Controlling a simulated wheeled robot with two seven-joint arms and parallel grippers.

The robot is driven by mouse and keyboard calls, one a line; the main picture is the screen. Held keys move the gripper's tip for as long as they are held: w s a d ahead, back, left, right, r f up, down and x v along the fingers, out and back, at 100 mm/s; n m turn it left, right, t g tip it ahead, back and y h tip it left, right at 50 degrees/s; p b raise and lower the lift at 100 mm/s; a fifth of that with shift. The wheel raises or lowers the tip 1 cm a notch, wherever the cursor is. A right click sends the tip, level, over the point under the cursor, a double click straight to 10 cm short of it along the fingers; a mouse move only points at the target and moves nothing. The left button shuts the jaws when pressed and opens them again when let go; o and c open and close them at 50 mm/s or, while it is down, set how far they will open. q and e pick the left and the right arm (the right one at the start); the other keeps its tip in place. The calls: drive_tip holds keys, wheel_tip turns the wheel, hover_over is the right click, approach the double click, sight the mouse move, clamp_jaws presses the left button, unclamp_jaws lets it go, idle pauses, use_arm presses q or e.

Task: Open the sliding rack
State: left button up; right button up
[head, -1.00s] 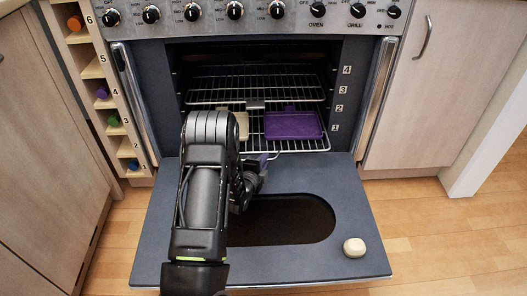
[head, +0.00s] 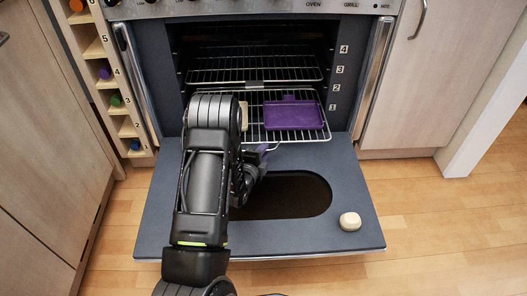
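The lower wire rack (head: 285,137) sits in the open oven, its front edge reaching slightly out over the inner end of the lowered door. A purple tray (head: 292,114) lies on it at the right, and a beige piece (head: 244,116) shows partly behind my arm at the left. The upper wire rack (head: 254,76) is inside the oven. My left gripper (head: 260,156) is at the lower rack's front edge, its purple-tipped fingers seeming to touch it. My own wrist hides part of the fingers, so their closure is unclear. My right gripper is out of view.
The oven door (head: 330,232) lies open and flat below the oven, with a dark window. A cream rounded block (head: 350,221) rests on its right part. A narrow shelf with colored round ends (head: 105,73) stands left. Wooden floor lies clear at the right.

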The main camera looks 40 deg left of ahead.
use_arm(q)
drive_tip(key=shift+o, duration=0.7)
drive_tip(key=shift+r, duration=0.15)
drive_tip(key=shift+s+d+r+p, duration=0.1)
drive_tip(key=shift+s+r+p, duration=0.15)
drive_tip(key=shift+s, duration=0.2)
drive_tip(key=p+v, duration=0.2)
drive_tip(key=v, duration=0.4)
drive_tip(key=shift+s, duration=0.35)
drive_tip(key=shift+d, duration=0.1)
